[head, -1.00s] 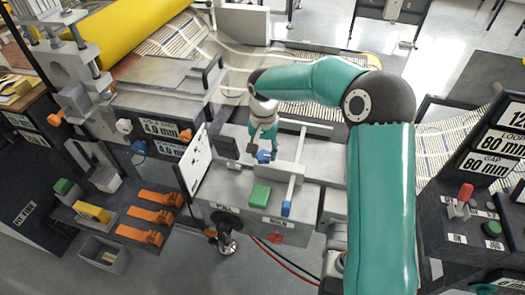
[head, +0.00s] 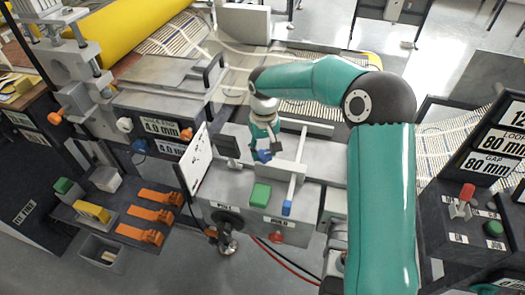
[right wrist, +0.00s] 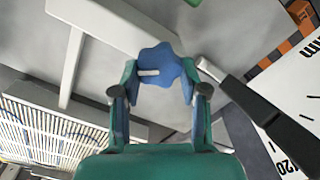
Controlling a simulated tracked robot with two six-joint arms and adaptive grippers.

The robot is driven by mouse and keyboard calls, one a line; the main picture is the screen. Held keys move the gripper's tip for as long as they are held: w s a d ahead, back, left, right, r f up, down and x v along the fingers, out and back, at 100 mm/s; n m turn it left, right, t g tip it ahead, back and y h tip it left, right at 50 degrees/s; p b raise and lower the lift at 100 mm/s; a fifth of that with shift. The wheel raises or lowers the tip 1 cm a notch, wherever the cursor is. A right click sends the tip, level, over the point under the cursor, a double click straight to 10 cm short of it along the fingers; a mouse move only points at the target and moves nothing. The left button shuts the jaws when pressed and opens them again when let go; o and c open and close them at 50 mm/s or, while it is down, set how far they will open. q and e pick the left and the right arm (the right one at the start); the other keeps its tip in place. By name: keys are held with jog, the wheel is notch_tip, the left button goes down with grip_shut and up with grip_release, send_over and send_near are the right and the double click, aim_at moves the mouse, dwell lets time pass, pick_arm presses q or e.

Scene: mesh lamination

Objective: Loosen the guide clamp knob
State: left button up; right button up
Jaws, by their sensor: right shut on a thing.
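The guide clamp knob is a blue, lobed knob (right wrist: 158,66) with a white mark on its face. In the head view the knob (head: 263,156) sits on the grey guide fixture in the middle, partly hidden by my gripper. My right gripper (head: 264,147) reaches down to it from above. In the right wrist view my gripper (right wrist: 158,78) has its two fingers on either side of the knob, shut on it. My left gripper is in neither current view.
A white scale plate (head: 196,160) stands left of the fixture, close to my gripper. A green block (head: 260,194) and a blue-ended rod (head: 292,182) are in front. Orange clamps (head: 150,215) lie on a shelf at left.

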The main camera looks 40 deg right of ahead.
aim_at(262, 153)
jog(key=n, duration=0.5)
jog(key=shift+w+a+r+n, duration=0.1)
jog(key=shift+a+n, duration=0.05)
jog(key=shift+n, duration=0.15)
jog(key=n, duration=0.5)
jog(key=shift+a+p, duration=0.1)
jog(key=shift+p, duration=0.2)
jog(key=shift+n, duration=0.4)
jog(key=o, duration=1.1)
jog(key=shift+o, duration=0.2)
notch_tip(262, 153, up, 12)
